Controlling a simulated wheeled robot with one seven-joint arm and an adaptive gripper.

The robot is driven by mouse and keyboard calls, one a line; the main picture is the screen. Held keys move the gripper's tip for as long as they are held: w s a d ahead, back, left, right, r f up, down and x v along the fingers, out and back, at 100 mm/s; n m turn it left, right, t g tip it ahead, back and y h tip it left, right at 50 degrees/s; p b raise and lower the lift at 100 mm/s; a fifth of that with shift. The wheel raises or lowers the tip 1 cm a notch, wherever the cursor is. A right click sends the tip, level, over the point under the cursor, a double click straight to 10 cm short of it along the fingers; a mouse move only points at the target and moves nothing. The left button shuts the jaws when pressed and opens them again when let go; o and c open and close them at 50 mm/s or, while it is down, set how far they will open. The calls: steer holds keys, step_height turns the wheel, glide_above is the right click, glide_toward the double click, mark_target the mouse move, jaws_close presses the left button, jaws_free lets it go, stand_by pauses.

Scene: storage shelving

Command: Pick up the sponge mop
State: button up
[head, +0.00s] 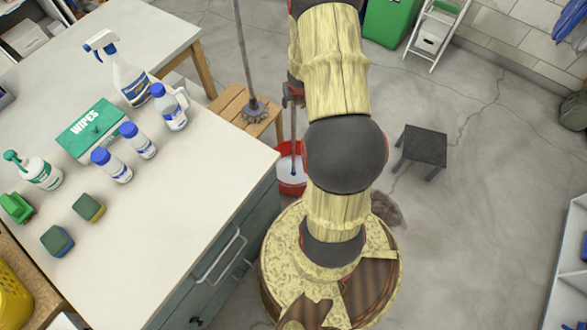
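A long grey pole (244,60) comes down from the top edge to a ruffled grey head (254,112) at a wooden stool. A second, thinner pole (293,140) stands with its lower end in a red bucket (292,183). I cannot tell which of the two is the sponge mop. My gripper (292,97) is at the upper visible end of the thinner pole, to the left of my arm. My arm partly hides it, so I cannot tell whether its fingers are open, or shut on the pole.
A white-topped counter (180,225) on the left holds a wipes box (91,131), several bottles and sponges (89,207). The wooden stool (232,104) stands beside the bucket. A dark stool (424,146) stands to the right; the floor around it is clear. Shelving (572,250) edges the right.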

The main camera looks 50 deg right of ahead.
steer(key=c, duration=0.3)
jaws_close()
steer(key=shift+r, duration=0.1)
